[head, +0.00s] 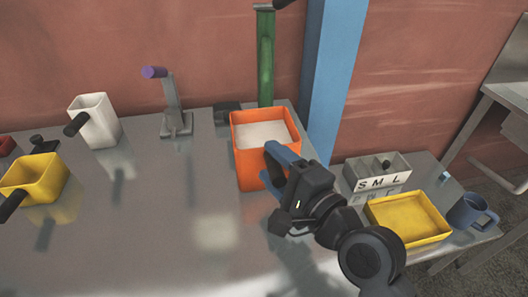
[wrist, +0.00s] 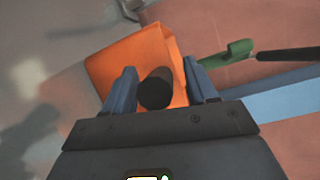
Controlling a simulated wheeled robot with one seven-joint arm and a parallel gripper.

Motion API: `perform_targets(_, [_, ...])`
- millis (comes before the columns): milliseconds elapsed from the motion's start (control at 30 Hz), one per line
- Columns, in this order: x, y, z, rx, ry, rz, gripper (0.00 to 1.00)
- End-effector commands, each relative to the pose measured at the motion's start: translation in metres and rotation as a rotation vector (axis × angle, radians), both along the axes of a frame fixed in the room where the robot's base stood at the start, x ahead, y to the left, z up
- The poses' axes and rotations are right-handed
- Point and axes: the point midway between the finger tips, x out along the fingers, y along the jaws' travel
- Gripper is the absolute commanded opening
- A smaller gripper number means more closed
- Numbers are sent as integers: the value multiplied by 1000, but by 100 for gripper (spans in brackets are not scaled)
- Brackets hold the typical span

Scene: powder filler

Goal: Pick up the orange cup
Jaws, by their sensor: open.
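The orange cup (head: 243,166) is a square container with white powder inside, standing on the metal table below the green-handled filler. My gripper (head: 278,160) is at its front right corner in the head view. In the wrist view the orange cup (wrist: 127,62) lies ahead of my gripper (wrist: 160,90). The cup's dark round handle (wrist: 154,94) shows between the two blue fingers, which are apart on either side of it. The fingers do not appear closed on the handle. In the head view the handle is hidden behind my gripper.
A white cup (head: 97,122) and a yellow cup (head: 38,178) stand at the left. A purple-topped lever (head: 172,105) and a green lever (head: 266,60) stand at the back. At the right are an S M L box (head: 384,176), a yellow tray (head: 405,239) and a blue mug (head: 467,212).

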Motion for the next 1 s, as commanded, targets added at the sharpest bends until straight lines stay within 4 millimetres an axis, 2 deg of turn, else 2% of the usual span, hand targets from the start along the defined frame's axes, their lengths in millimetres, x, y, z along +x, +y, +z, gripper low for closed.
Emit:
perform_targets(67, [0,0,0,0,0,0,55])
perform_targets(600, [0,0,0,0,0,0,3])
perform_targets(667, [0,0,1,1,-1,0,0])
perform_targets(1000, [0,-1,7,0,-4,-1,0])
